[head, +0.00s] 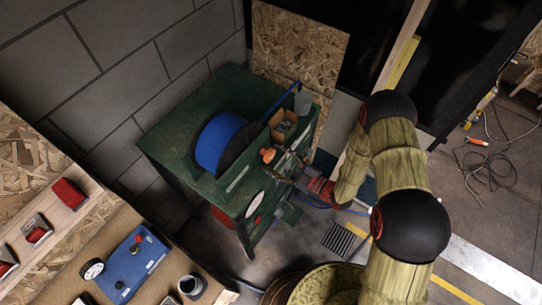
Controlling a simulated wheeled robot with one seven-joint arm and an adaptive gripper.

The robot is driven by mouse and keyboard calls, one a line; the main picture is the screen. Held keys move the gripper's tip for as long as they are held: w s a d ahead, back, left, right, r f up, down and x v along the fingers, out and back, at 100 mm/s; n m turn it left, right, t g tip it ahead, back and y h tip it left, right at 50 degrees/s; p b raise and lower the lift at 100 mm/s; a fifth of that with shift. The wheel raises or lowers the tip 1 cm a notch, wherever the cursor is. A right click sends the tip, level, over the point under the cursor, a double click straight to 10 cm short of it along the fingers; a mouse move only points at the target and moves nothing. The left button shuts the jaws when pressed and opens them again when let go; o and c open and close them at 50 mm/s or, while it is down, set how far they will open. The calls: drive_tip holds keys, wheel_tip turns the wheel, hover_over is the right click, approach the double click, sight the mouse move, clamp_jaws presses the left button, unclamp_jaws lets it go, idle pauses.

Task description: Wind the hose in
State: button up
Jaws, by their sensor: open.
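The hose reel (216,142), a blue drum with a dark side plate, stands on the green table (185,115). An orange knob (267,154), which looks like its crank handle, is to the right of the drum. A blue hose stretch (283,99) runs beside a box toward a grey cup at the table's back right. My gripper (286,167) is open and just right of the orange knob, over the table's right side. Whether it touches the knob cannot be told. The fingers are small and dark here, and part of the reel's right side is hard to see.
A cardboard box of small parts (283,122) and a grey cup (302,101) stand close behind my gripper. A workbench (60,270) with a blue gauge unit (130,265) is at lower left.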

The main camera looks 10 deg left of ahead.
drive_tip(key=v, duration=1)
idle(0.3)
